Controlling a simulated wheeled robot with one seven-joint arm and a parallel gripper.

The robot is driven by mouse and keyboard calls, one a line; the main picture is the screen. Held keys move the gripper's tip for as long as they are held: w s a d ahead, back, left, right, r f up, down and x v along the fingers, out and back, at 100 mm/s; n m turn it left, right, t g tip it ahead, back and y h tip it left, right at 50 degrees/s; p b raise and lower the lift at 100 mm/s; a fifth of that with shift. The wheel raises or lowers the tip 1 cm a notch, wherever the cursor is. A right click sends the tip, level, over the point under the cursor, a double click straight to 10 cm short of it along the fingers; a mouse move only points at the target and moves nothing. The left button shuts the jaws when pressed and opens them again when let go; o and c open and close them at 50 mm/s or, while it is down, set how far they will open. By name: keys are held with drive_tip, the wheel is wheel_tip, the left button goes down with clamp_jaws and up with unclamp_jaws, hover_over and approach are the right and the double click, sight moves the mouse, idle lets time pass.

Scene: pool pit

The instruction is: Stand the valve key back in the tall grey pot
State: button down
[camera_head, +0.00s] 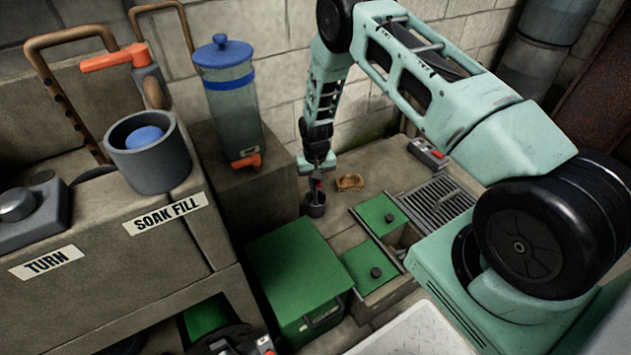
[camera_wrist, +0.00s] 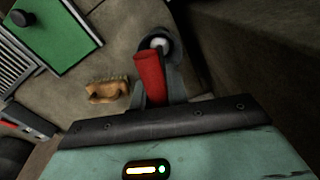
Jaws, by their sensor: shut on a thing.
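My gripper (camera_head: 318,182) is low over the floor at the back, pointing down, and shut on the valve key. The key's red handle (camera_wrist: 150,78) shows between the fingers in the wrist view; a small red part also shows in the head view. The grey pot (camera_head: 315,209) stands on the floor directly under my gripper. In the wrist view, the pot's dark round rim (camera_wrist: 172,44) lies just beyond the red handle, with a pale round spot inside it. The key's lower end is mostly hidden, so I cannot tell how deep it sits in the pot.
A brown wooden piece (camera_head: 350,182) lies right of the pot. Green lids (camera_head: 380,214), a floor grate (camera_head: 437,203) and a green box (camera_head: 298,270) are nearby. A concrete block (camera_head: 238,185) bearing a blue-lidded container (camera_head: 230,100) stands left. A walled bench (camera_head: 130,275) is front left.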

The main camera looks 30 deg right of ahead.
drive_tip(key=shift+f, duration=0.15)
drive_tip(key=c, duration=1.3)
unclamp_jaws()
drive_tip(key=shift+r+p, duration=2.95)
drive_tip(key=shift+r, duration=1.05)
